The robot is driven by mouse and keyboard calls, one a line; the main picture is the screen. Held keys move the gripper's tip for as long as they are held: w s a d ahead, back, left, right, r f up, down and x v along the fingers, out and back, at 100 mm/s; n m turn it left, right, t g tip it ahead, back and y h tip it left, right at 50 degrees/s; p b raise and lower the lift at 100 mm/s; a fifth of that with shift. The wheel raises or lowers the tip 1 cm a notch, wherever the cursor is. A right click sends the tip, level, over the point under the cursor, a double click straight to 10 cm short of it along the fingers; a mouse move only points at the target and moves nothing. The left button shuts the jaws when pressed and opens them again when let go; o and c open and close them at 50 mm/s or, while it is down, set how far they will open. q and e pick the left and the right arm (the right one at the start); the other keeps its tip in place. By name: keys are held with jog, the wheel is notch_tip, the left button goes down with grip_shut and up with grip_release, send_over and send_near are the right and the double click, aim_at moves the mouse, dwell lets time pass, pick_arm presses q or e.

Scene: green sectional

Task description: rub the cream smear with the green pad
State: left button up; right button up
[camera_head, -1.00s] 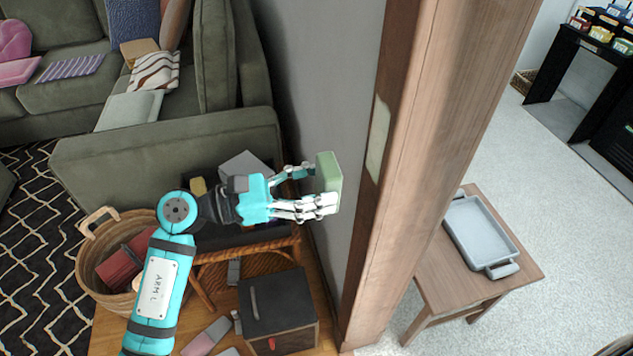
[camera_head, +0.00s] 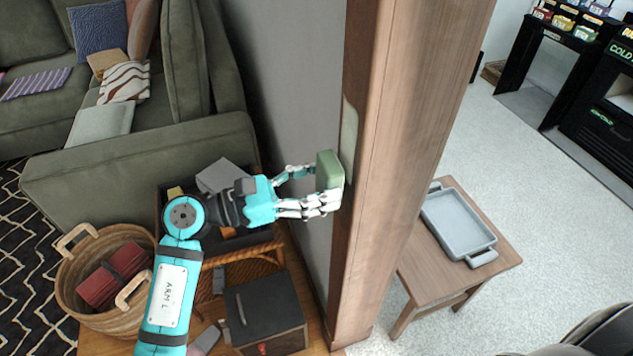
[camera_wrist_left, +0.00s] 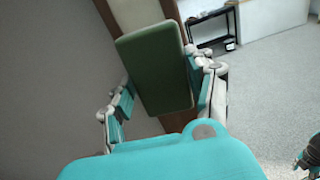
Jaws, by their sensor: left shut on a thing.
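The green pad (camera_head: 329,170) is held by my left gripper (camera_head: 318,184), which is shut on it. In the left wrist view the pad (camera_wrist_left: 157,68) sits between the fingers of the left gripper (camera_wrist_left: 163,95). The cream smear (camera_head: 348,137) is a pale upright patch on the wooden post (camera_head: 400,130). The pad is right at the lower part of the smear and hides some of it; I cannot tell for sure whether they touch. In the left wrist view part of the smear (camera_wrist_left: 140,12) shows above the pad.
A grey wall (camera_head: 300,90) runs left of the post. Below the arm are a basket (camera_head: 75,280) with a red bundle and a dark box (camera_head: 265,310). A small table with a grey tray (camera_head: 458,222) stands right of the post. A green sofa (camera_head: 140,160) is behind.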

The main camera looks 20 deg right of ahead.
pick_arm(q)
jog(key=shift+d, duration=0.1)
jog(key=shift+d, duration=0.2)
jog(key=shift+d, duration=0.25)
jog(key=shift+d, duration=0.2)
jog(key=shift+r, duration=0.1)
